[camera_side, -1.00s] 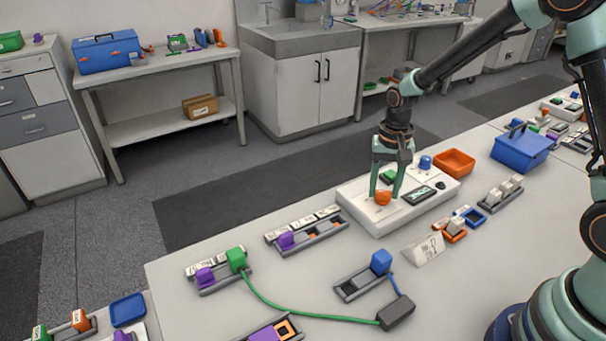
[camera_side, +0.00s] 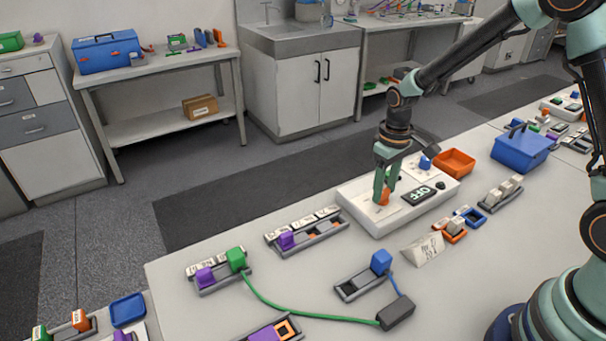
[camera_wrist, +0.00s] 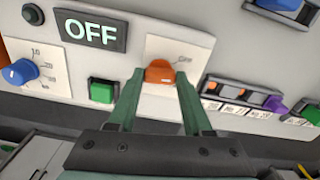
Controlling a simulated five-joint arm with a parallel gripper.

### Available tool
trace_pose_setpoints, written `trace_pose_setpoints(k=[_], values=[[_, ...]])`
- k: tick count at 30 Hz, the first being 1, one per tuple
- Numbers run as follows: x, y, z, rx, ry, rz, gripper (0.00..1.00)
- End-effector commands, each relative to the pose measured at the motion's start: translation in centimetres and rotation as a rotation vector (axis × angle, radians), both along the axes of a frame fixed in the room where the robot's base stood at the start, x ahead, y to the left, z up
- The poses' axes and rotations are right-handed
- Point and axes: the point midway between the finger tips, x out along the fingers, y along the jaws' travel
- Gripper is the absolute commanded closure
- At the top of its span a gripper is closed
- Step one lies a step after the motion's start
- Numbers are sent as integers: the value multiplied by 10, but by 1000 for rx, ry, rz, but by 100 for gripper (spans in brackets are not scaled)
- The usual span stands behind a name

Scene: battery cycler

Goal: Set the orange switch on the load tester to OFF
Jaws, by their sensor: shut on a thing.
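The load tester (camera_side: 375,222) is a white box on the bench, and its display (camera_side: 419,194) reads OFF. The display also reads OFF in the wrist view (camera_wrist: 90,31). The orange switch (camera_wrist: 159,73) sits on a pale plate on the tester's face; it also shows in the side view (camera_side: 384,198). My gripper (camera_side: 381,198) reaches down onto the switch, with its green fingers on either side of the knob.
A blue dial (camera_wrist: 21,72) and a green button (camera_wrist: 103,90) are on the tester's face close to the fingers. An orange tray (camera_side: 455,162) stands behind the tester. A battery holder with a purple block (camera_side: 287,241) lies to its left.

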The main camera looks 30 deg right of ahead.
Motion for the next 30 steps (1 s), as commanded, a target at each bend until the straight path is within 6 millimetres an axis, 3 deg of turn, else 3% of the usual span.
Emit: trace_pose_setpoints(k=[15, 30], values=[[1, 0, 0, -1, -4, 425, 100], [2, 0, 0, -1, -5, 576, 100]])
